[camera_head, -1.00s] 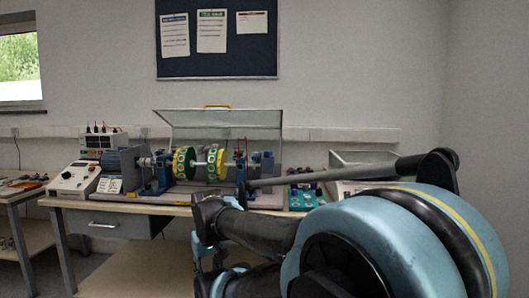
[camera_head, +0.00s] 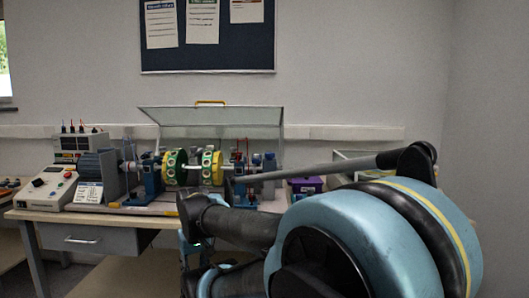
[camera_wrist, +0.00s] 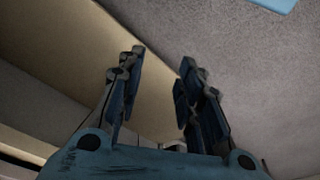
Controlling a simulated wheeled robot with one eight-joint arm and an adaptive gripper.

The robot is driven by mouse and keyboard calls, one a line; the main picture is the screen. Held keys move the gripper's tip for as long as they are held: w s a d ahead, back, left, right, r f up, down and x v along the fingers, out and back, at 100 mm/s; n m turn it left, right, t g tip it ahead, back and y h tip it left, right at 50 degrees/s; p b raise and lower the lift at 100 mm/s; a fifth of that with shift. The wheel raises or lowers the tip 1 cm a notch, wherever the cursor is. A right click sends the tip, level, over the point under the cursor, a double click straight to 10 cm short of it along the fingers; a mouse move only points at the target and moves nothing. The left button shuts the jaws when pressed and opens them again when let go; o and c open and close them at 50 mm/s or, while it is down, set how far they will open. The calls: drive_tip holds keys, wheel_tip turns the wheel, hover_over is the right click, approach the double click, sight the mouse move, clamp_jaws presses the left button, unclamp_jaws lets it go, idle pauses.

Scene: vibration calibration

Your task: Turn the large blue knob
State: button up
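I cannot make out a large blue knob in either view. A white sloped control box (camera_head: 45,189) at the left end of the bench carries a black knob (camera_head: 38,182) and a small red button or knob (camera_head: 67,174). My gripper (camera_wrist: 161,60) is open and empty in the wrist view, its two dark blue fingers apart, with floor and a beige surface beyond. In the head view my arm covers the lower right and hides part of the bench; the gripper is not clear there.
The bench (camera_head: 110,216) holds a shaft rig with a green disc (camera_head: 174,170) and a yellow disc (camera_head: 217,168), under a raised clear cover (camera_head: 215,118). A purple box (camera_head: 306,185) stands right of the rig. A drawer (camera_head: 85,238) is below the bench top.

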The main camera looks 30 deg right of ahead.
drive_tip(key=shift+o, duration=0.8)
drive_tip(key=shift+w, duration=0.1)
drive_tip(key=shift+o, duration=0.7)
drive_tip(key=shift+s+r, duration=0.2)
drive_tip(key=shift+r, duration=0.1)
drive_tip(key=w+d+r, duration=0.3)
drive_tip(key=w+r, duration=0.2)
drive_tip(key=r, duration=0.4)
drive_tip(key=w+d+r, duration=0.3)
drive_tip(key=w+r, duration=0.2)
drive_tip(key=r, duration=0.3)
wheel_tip(320, 180, up, 29)
drive_tip(key=n+g, duration=0.2)
hover_over(269, 153)
drive_tip(key=f, duration=1.7)
drive_tip(key=shift+w+d, duration=0.25)
drive_tip(key=shift+w, duration=0.05)
drive_tip(key=c, duration=0.8)
